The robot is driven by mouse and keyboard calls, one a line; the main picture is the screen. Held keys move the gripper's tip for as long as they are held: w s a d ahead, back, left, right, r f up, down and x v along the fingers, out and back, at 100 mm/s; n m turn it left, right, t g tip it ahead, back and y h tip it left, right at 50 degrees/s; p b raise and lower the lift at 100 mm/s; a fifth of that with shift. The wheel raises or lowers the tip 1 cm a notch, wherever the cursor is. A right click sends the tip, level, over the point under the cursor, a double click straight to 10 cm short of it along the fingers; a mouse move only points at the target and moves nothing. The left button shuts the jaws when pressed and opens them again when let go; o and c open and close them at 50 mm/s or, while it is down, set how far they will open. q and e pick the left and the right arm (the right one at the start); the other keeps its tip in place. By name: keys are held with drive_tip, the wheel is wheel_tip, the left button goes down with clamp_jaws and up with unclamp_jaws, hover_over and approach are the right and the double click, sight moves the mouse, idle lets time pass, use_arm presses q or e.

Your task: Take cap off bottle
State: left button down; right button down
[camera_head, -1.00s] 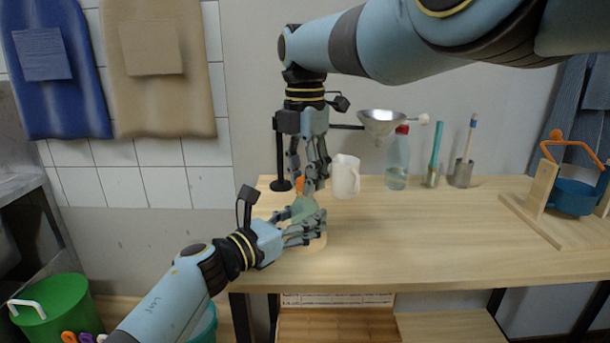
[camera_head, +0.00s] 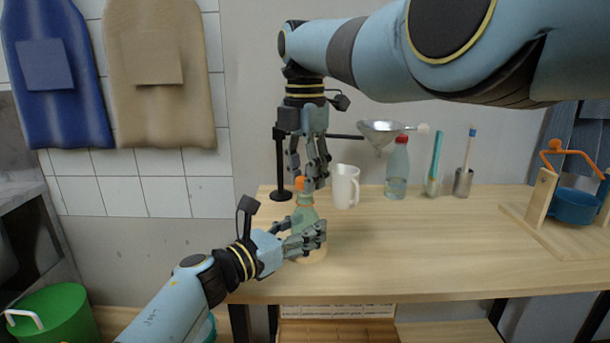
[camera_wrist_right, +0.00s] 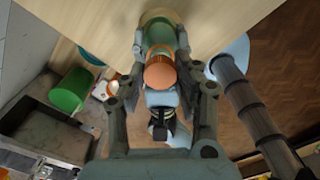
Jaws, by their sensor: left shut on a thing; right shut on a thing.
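A green bottle (camera_head: 306,216) stands near the table's front left edge, on a pale round base (camera_head: 316,257). My left gripper (camera_head: 304,240) is shut around its body from the left and hides part of it. The orange cap (camera_head: 302,184) is at the top, with an orange ring on the neck below it. My right gripper (camera_head: 311,182) reaches down from above and is shut on the cap. In the right wrist view the cap (camera_wrist_right: 160,74) sits between the fingers, in line with the green bottle (camera_wrist_right: 160,36). I cannot tell whether cap and neck are fully apart.
A white mug (camera_head: 344,187) stands close to the right of the bottle. Behind are a funnel (camera_head: 381,133) on a black stand, a red-capped clear bottle (camera_head: 397,170) and a metal cup (camera_head: 463,182) with a brush. The table's front middle is clear.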

drive_tip(key=shift+r, duration=2)
use_arm(q)
drive_tip(key=c, duration=0.5)
unclamp_jaws()
hover_over(253, 281)
